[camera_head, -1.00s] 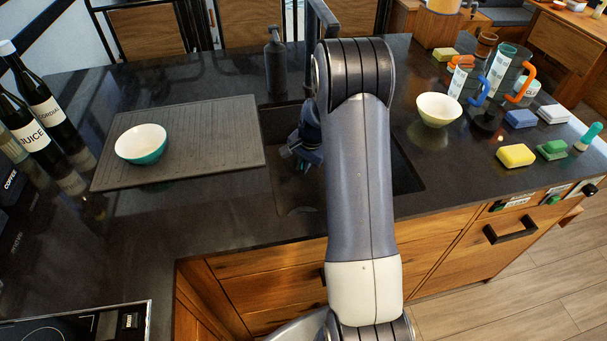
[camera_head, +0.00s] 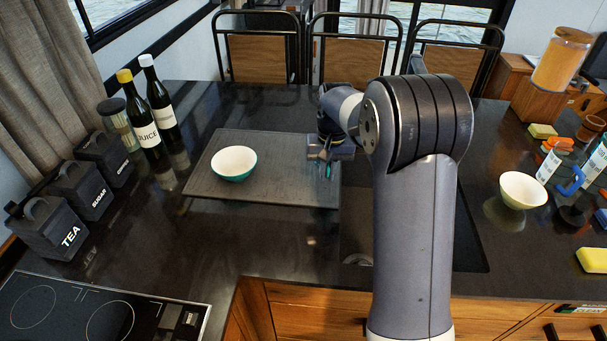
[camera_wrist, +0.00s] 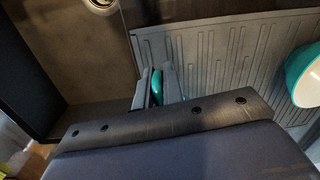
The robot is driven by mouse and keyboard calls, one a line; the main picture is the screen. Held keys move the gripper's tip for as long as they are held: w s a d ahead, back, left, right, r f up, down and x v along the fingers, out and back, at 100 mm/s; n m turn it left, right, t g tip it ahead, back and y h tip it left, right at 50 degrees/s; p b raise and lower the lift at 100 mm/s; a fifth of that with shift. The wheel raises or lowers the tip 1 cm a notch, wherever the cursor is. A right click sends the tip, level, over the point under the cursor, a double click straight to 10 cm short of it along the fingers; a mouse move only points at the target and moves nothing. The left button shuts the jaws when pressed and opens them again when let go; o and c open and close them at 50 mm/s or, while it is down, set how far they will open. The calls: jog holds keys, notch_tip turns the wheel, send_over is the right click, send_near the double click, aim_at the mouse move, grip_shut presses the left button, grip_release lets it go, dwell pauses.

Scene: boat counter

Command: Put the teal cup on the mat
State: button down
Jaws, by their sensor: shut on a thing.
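My gripper (camera_head: 326,168) is over the right end of the grey ribbed mat (camera_head: 285,186), partly hidden by my arm. Its jaws are shut on the teal cup (camera_wrist: 156,86), of which only a narrow teal sliver shows between the fingers in the wrist view. The rest of the cup is hidden, so I cannot tell its tilt or whether it touches the mat. The mat also shows beyond the fingers in the wrist view (camera_wrist: 215,50).
A teal bowl with a white inside (camera_head: 234,165) stands on the mat, left of my gripper. The sink (camera_head: 358,225) is in front and right. Bottles (camera_head: 147,125) stand left of the mat. A cream bowl (camera_head: 523,190) stands at right. The mat's front middle is bare.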

aim_at(311, 199)
jog(key=a+r+n+p, duration=0.1)
jog(key=a+r+n, duration=0.2)
jog(key=a+r, duration=0.1)
jog(key=shift+h, duration=0.3)
jog(key=f, duration=0.3)
jog(key=f+p, duration=0.1)
jog(key=f, duration=0.2)
jog(key=f+p, duration=0.1)
jog(key=f, duration=0.2)
jog(key=shift+s+a+f, duration=0.1)
jog(key=shift+s+f, duration=0.15)
jog(key=shift+s, duration=0.1)
jog(key=shift+f, duration=0.1)
jog(key=c, duration=1.5)
grip_release()
jog(key=r, duration=0.4)
jog(key=r+b, duration=0.1)
jog(key=r, duration=0.7)
jog(key=shift+w+r+b, duration=0.15)
jog(key=shift+w+b, duration=0.15)
